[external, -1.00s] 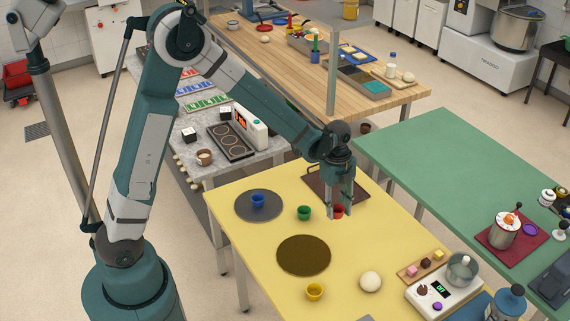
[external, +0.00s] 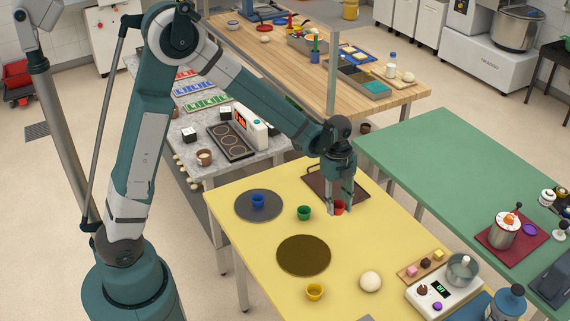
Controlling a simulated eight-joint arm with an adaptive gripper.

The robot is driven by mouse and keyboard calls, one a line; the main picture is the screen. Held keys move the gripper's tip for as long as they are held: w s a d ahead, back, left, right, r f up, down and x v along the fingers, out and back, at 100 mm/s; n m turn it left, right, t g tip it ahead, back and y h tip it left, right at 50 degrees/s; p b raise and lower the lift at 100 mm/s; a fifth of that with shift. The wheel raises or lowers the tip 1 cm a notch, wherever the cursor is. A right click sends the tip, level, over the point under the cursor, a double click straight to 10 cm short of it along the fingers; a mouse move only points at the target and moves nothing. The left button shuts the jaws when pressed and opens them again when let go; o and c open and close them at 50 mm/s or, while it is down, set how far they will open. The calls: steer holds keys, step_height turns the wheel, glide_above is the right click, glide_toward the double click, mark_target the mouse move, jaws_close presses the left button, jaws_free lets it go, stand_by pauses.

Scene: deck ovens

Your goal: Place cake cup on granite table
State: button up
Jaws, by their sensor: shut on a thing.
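My gripper (external: 340,207) is shut on a small red cup (external: 339,206) above the yellow table, near the front edge of a brown tray. The fingers partly hide the cup; I cannot tell its exact height above the table. A blue cup (external: 258,201) stands on a dark grey round mat, a green cup (external: 304,212) stands on bare yellow table, and a yellow cup (external: 314,291) stands at the front. The granite table (external: 263,157) is the grey speckled one behind and to the left of the yellow table.
The yellow table (external: 345,241) also holds a brown round mat (external: 303,255), a dough ball (external: 370,281) and a scale (external: 443,292). The green table (external: 440,150) stands to the right.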

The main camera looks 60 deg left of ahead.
steer(key=shift+a, duration=0.1)
stand_by(0.3)
steer(key=s+a+n+t, duration=0.2)
steer(key=a+n, duration=0.7)
steer(key=a, duration=2.9)
steer(key=s+a+n, duration=0.3)
steer(key=s+a, duration=0.4)
steer(key=a, duration=0.4)
steer(key=s+a+n+y, duration=0.1)
steer(key=s+a+n, duration=0.2)
steer(key=s+a, duration=0.5)
steer(key=s+a+n+p, duration=0.1)
steer(key=s+a+n, duration=0.2)
steer(key=s+a, duration=0.5)
steer(key=a, duration=0.6)
steer(key=shift+r+g, duration=0.15)
steer(key=shift+g, duration=0.15)
steer(key=shift+d, duration=0.1)
steer(key=shift+f, duration=3.15)
steer(key=shift+f+b, duration=0.4)
steer(key=shift+f, duration=1.45)
